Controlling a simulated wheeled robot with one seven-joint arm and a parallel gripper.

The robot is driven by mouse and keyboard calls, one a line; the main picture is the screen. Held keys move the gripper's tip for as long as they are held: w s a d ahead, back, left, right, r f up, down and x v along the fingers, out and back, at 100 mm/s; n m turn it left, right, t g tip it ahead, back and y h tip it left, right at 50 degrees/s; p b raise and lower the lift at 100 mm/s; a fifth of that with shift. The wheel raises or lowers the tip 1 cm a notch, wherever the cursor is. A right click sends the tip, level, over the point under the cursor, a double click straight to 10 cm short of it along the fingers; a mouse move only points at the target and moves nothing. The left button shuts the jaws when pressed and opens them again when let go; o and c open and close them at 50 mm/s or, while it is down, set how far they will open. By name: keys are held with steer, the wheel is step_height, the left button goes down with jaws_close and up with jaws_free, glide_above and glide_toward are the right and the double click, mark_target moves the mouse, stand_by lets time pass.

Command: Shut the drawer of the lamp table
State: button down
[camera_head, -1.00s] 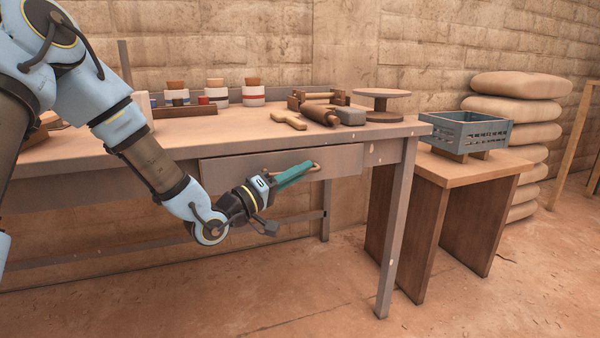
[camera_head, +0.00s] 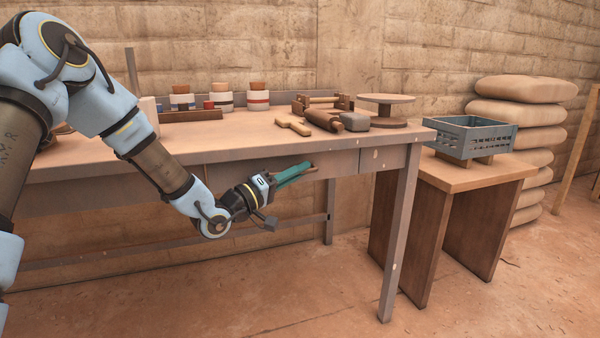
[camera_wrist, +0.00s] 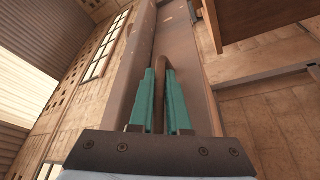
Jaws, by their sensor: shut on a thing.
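The long grey-brown table (camera_head: 225,143) stands against the wall; no lamp shows on it. Its drawer front (camera_head: 345,164) is on the right part of the table's front and looks about flush with the apron around it. My gripper (camera_head: 308,167) is shut on the drawer's bar handle (camera_head: 315,171). In the wrist view the teal fingers of my gripper (camera_wrist: 159,74) close on both sides of the brown curved handle (camera_wrist: 160,64). My arm and gripper hide part of the drawer front.
On the tabletop are several jars (camera_head: 220,100), a round stand (camera_head: 386,99), a wooden mallet (camera_head: 293,127) and a roller (camera_head: 323,120). A smaller table (camera_head: 470,176) with a blue crate (camera_head: 475,138) stands to the right, sacks (camera_head: 525,112) behind it. The floor in front is clear.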

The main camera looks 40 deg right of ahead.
steer(key=c, duration=1.2)
jaws_free()
steer(key=shift+w, duration=0.35)
steer(key=shift+o, duration=0.2)
steer(key=p+v, duration=0.1)
steer(key=v, duration=0.9)
steer(key=shift+a+p, duration=0.35)
steer(key=shift+f, duration=0.15)
